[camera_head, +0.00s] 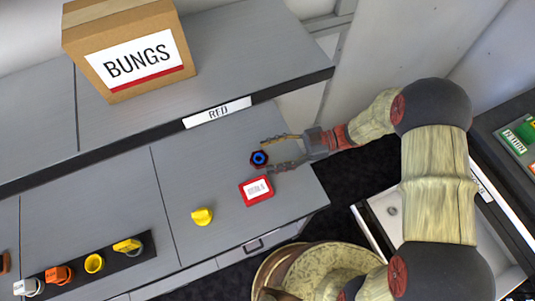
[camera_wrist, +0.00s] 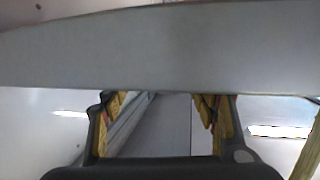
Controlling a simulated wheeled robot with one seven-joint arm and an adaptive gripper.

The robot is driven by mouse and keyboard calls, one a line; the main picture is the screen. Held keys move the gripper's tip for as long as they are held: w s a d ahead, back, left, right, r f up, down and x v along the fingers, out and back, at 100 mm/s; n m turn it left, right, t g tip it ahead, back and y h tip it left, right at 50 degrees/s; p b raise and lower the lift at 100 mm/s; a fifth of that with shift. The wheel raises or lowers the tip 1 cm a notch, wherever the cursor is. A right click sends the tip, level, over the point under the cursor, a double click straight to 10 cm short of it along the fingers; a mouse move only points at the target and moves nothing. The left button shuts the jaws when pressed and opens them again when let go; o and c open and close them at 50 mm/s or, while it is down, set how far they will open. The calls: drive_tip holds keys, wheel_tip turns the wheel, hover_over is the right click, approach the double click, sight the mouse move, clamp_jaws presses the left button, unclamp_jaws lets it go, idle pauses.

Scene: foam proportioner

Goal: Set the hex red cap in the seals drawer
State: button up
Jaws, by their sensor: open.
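A red-framed tag (camera_head: 256,190) lies just below the cap, and a yellow cap (camera_head: 202,216) lies to the left. The BUNGS box (camera_head: 130,50) stands on the raised shelf (camera_head: 255,50) behind. A black strip (camera_head: 125,262) with several caps is at lower left.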

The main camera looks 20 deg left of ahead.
drive_tip(key=p+v, duration=0.2)
drive_tip(key=v, duration=0.8)
drive_tip(key=shift+w+d, duration=0.25)
drive_tip(key=shift+d, duration=0.05)
